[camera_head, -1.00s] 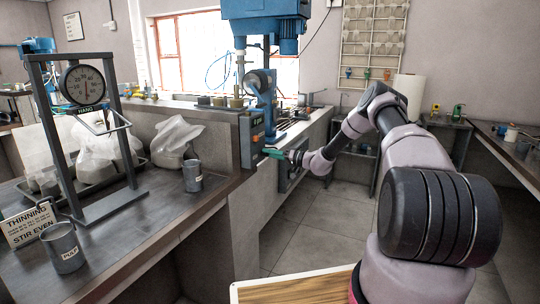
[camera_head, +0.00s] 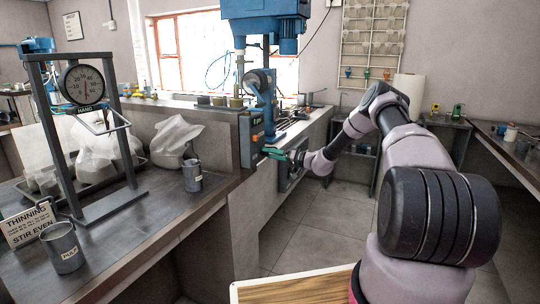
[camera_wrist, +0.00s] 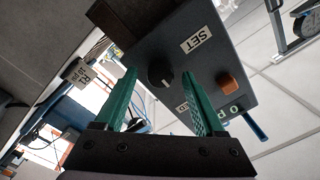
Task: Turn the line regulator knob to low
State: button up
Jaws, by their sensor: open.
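A dark grey control box (camera_wrist: 225,55) is fixed at the end of the bench wall. It also shows in the head view (camera_head: 250,140). The box has a round black knob (camera_wrist: 160,75), a "SET" label, an orange switch (camera_wrist: 228,84) and a second label partly hidden by a finger. My gripper (camera_wrist: 158,78) is open, with its green fingertips on either side of the knob in the wrist view. I cannot tell whether they touch it. In the head view my gripper (camera_head: 273,153) is at the box's front, and the knob is not distinguishable.
A blue flotation machine (camera_head: 262,85) stands behind the box. The left bench carries a dial scale frame (camera_head: 85,85), metal mugs (camera_head: 192,175) and a "THINNING" sign (camera_head: 28,224). The floor (camera_head: 325,225) right of the bench is clear.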

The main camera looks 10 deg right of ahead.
jog(key=v, duration=1)
jog(key=shift+d, duration=0.1)
